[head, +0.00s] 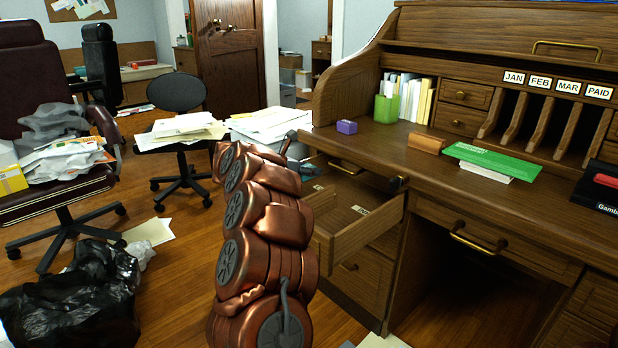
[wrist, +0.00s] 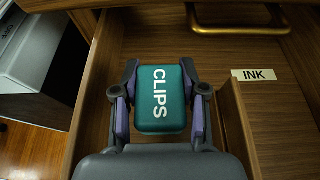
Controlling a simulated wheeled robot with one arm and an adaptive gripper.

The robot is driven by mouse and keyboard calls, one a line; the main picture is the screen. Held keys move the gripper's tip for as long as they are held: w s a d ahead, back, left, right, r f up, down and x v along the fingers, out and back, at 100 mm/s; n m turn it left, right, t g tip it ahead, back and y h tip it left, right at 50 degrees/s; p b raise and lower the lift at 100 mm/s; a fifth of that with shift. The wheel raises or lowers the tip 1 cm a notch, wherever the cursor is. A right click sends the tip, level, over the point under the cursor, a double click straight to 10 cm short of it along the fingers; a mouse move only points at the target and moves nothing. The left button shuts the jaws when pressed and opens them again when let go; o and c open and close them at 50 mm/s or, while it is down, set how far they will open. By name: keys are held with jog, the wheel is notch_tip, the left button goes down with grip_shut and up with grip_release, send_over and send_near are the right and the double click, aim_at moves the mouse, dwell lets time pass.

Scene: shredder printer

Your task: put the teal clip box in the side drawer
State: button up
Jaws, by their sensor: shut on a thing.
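The teal clip box (wrist: 160,112), marked CLIPS in white, is between the two fingers of my gripper (wrist: 160,72) in the wrist view. The fingers are shut on its left and right sides. The side drawer (head: 370,232) is pulled open on the left side of the desk. In the wrist view, the box is over the drawer's left compartment, left of a wooden divider (wrist: 236,125). Its height above the drawer floor is hard to tell. In the head view, my copper arm hides most of the gripper and the box.
An INK label (wrist: 253,74) marks the right compartment. A brass handle (wrist: 240,28) is just beyond the drawer. Paper-laden chairs stand left.

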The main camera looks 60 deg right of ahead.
jog(key=shift+f, duration=0.65)
jog(key=shift+f+b, duration=0.65)
jog(key=shift+b, duration=0.2)
jog(key=o, duration=1.1)
jog(key=shift+o, duration=0.2)
jog(key=shift+r+p, duration=0.7)
jog(key=shift+p, duration=0.15)
jog(key=shift+w+a+r, duration=0.15)
jog(key=shift+a+r, duration=0.05)
jog(key=shift+a, duration=0.1)
jog(key=p+v, duration=0.2)
jog(key=v, duration=0.9)
jog(key=shift+a, duration=0.15)
